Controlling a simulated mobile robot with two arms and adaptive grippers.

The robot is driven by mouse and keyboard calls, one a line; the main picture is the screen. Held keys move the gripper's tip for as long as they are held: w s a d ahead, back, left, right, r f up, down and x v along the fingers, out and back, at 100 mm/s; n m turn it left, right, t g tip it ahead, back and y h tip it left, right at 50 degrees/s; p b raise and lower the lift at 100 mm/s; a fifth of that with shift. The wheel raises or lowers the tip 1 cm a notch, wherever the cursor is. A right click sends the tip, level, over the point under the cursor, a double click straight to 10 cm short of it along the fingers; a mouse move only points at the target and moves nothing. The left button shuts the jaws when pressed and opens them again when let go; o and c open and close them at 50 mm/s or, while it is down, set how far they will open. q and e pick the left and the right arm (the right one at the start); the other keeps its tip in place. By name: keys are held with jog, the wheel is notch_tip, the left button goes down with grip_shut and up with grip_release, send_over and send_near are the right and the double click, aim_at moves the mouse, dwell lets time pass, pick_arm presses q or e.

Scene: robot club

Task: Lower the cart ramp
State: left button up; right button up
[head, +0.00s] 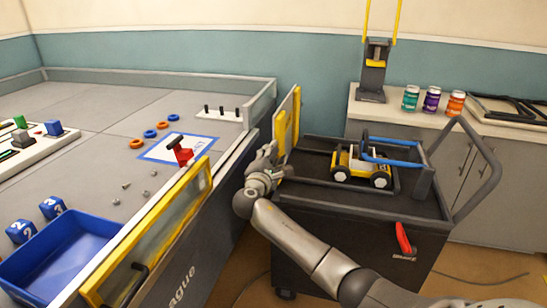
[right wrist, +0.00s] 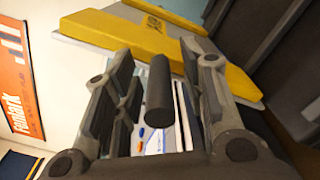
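The cart (head: 365,235) is dark and stands at the right of the head view. Its ramp (head: 288,122), a pale panel with yellow pads, stands raised at the cart's left end. The ramp's yellow strip also shows in the right wrist view (right wrist: 150,42). My right gripper (head: 268,162) is at the ramp's near lower side. In the right wrist view the gripper (right wrist: 158,72) is open, with a dark round bar (right wrist: 160,92) between its fingers and gaps at both sides. The bar looks like a handle; its attachment is hidden. My left gripper is not in view.
A yellow-and-white toy vehicle (head: 360,166) sits on the cart, beside a blue bar (head: 392,160). The walled play table (head: 95,92) is at the left, with a yellow-framed clear gate (head: 160,236) and a blue bin (head: 55,262). A counter with cans (head: 432,98) stands behind.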

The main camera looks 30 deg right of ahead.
grip_shut()
dwell(0.3)
jog(key=shift+w, duration=0.1)
